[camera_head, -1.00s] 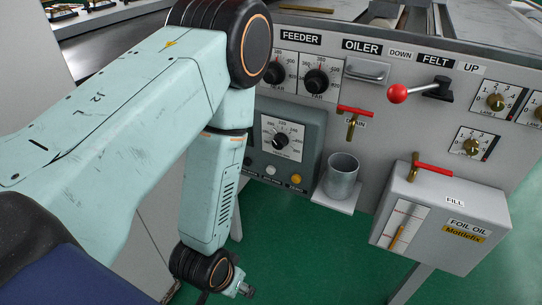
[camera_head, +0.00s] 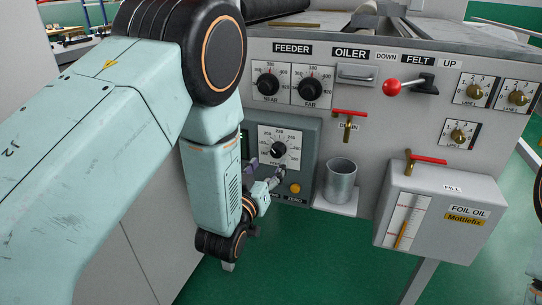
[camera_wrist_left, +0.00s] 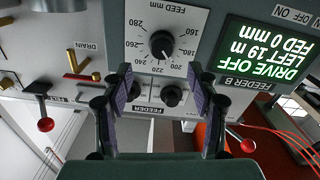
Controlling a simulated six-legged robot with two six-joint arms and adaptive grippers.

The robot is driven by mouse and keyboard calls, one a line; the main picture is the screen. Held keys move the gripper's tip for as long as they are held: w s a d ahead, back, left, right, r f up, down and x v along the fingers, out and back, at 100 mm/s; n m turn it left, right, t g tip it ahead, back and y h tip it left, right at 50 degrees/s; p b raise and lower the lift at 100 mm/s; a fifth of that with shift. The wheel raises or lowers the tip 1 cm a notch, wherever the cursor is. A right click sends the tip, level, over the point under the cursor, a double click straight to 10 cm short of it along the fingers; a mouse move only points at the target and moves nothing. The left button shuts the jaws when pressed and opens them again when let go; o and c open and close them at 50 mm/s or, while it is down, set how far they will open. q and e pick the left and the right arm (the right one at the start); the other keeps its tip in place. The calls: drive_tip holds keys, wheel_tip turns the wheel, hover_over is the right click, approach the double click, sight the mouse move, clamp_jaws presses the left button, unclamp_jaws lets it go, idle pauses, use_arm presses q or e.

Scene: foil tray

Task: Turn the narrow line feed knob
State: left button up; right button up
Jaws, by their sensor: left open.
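The feed knob (camera_head: 278,150) is a black pointer knob on a white dial, on a grey-green control box. In the left wrist view the picture is upside down; there the knob (camera_wrist_left: 161,43) sits on a dial marked FEED mm. I see no "narrow line" label. My left gripper (camera_head: 272,178) is just below the dial in the head view. In the left wrist view the open fingers (camera_wrist_left: 161,76) are spread with nothing between them, and the knob appears ahead, beyond the fingertips, apart from them. My right gripper is not in view.
A lit display (camera_wrist_left: 262,50) reads DRIVE OFF, LEFT 19 m, FED 0 mm. NEAR (camera_head: 267,85) and FAR (camera_head: 312,92) knobs sit above the box. A metal cup (camera_head: 341,180), red drain lever (camera_head: 349,113), yellow button (camera_head: 295,188) and foil oil tank (camera_head: 440,215) are close by.

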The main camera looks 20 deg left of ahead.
sight(276, 152)
use_arm(q)
drive_tip(key=w+b, duration=0.1)
drive_tip(key=w, duration=0.5)
drive_tip(key=shift+w+d+f+b, duration=0.1)
drive_tip(key=shift+w+b, duration=0.05)
drive_tip(key=shift+b, duration=0.2)
drive_tip(key=shift+w, duration=0.35)
drive_tip(key=shift+c, duration=0.8)
drive_tip(key=c, duration=1)
